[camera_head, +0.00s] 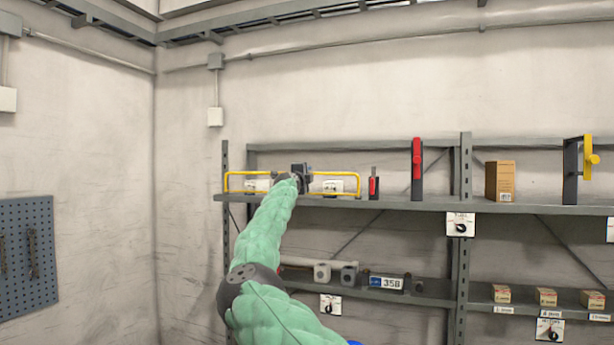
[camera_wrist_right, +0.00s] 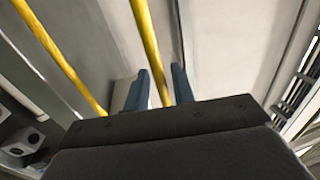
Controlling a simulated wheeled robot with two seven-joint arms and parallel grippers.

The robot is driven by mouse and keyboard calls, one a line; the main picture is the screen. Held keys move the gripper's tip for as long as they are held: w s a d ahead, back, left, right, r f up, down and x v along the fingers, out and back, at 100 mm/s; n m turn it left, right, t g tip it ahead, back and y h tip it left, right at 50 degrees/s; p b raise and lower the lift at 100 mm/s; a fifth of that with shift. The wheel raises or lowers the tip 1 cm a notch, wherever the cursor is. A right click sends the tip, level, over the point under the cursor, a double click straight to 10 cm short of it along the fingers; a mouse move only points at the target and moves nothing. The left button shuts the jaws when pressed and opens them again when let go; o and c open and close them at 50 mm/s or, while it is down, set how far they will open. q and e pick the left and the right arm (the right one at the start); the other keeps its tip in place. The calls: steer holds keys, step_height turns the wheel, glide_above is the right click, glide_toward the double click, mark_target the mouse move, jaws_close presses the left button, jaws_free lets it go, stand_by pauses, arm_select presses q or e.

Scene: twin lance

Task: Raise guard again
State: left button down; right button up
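The guard appears to be a yellow bar frame (camera_head: 345,174) along the left part of the upper shelf, with its middle hidden behind my right gripper. My right gripper (camera_head: 301,172) is at the middle of this frame, at the end of my green-sleeved arm. In the right wrist view, the gripper's two blue-grey fingers (camera_wrist_right: 161,88) are apart. One yellow bar (camera_wrist_right: 147,40) runs down between them, with a gap on each side; contact cannot be told. A second yellow bar (camera_wrist_right: 62,60) lies to the left, outside the fingers. My left gripper is out of view.
White panels with dark knobs (camera_head: 333,187) sit behind the frame. A small red-handled device (camera_head: 374,186), a tall red lever (camera_head: 416,160), a cardboard box (camera_head: 500,181) and a yellow lever (camera_head: 589,158) stand rightward on the grey shelf (camera_head: 430,204). A lower shelf holds small boxes (camera_head: 546,297).

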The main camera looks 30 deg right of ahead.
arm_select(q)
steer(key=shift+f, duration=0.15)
arm_select(e)
steer(key=shift+a, duration=0.15)
